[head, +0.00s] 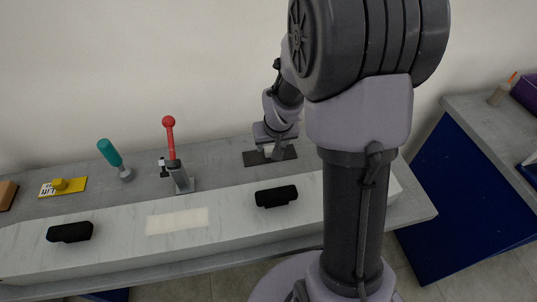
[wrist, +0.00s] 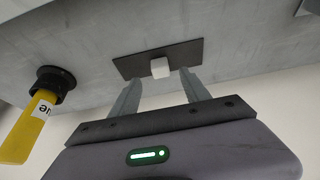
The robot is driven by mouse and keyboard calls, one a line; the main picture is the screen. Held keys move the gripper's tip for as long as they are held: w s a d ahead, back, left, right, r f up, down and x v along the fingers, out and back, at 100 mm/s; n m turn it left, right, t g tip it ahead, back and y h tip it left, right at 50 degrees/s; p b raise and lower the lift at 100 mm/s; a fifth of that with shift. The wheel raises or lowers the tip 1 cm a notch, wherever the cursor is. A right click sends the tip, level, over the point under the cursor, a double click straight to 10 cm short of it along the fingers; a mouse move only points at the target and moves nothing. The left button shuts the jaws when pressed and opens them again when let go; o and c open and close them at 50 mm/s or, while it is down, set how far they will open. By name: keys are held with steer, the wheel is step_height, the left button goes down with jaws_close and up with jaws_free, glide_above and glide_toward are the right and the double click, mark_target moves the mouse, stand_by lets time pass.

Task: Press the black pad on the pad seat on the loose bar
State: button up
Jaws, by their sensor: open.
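The black pad (head: 252,159) is a flat dark rectangle on the grey bench, behind the bar. In the wrist view the pad (wrist: 130,66) has a small white block (wrist: 160,68) standing on it. My gripper (head: 273,151) is over the pad, and in the wrist view its open fingertips (wrist: 160,78) are on either side of the white block, with gaps visible. I cannot tell their exact height. The loose bar (head: 120,237) is long, pale and marbled, along the bench front. The pad seat (head: 178,221) seems to be the cream rectangle on its top, and it is bare.
A yellow handle (wrist: 28,130) with a black collar is left in the wrist view.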

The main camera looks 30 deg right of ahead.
mark_target(270, 149)
steer(key=b+x, duration=0.2)
steer(key=x, duration=0.2)
steer(key=shift+w+f, duration=0.25)
steer(key=shift+f, duration=0.1)
steer(key=shift+r, duration=0.2)
jaws_close()
